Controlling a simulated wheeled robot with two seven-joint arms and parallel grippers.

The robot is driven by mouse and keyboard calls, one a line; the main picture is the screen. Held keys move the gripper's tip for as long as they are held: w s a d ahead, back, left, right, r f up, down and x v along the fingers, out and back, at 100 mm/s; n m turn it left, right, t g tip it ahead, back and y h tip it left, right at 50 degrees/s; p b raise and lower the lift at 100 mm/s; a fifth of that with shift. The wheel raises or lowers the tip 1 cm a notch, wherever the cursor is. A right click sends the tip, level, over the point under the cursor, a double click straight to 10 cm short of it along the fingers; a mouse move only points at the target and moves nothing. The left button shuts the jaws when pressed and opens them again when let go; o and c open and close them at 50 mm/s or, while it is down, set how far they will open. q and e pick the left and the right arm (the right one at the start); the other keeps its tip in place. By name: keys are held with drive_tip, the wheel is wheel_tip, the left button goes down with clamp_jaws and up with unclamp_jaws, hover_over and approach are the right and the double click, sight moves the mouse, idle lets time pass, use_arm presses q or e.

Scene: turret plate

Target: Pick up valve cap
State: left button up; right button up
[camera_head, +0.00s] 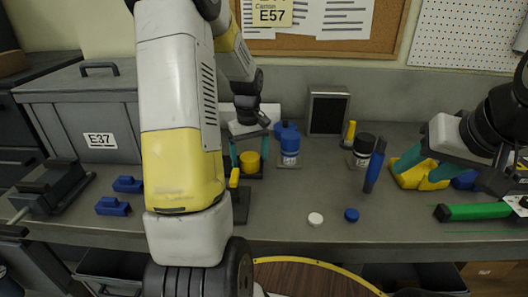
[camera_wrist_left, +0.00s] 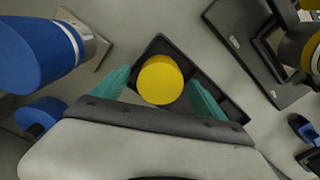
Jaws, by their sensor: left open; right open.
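A yellow round cap (camera_head: 250,159), most likely the valve cap, sits in a black tray (camera_head: 243,203) on the bench. In the left wrist view the cap (camera_wrist_left: 160,80) shows between the two teal fingers of my left gripper (camera_wrist_left: 160,76). In the head view my left gripper (camera_head: 249,164) points down around the cap, open, with one finger on each side. I cannot tell whether the fingers touch it. My right gripper (camera_head: 418,170) is open at the right, over or beside a yellow and blue object (camera_head: 413,178).
A blue jar (camera_head: 289,148) stands close right of the left gripper, and a black-lidded jar (camera_head: 363,150) further right. A white cap (camera_head: 315,219) and a blue cap (camera_head: 351,215) lie near the front. A grey box (camera_head: 85,110) and blue pieces (camera_head: 113,206) are left. The front middle is mostly clear.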

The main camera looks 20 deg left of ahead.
sight(250, 156)
use_arm(q)
drive_tip(key=c, duration=1.4)
drive_tip(key=shift+r, duration=0.1)
drive_tip(key=shift+r, duration=7.45)
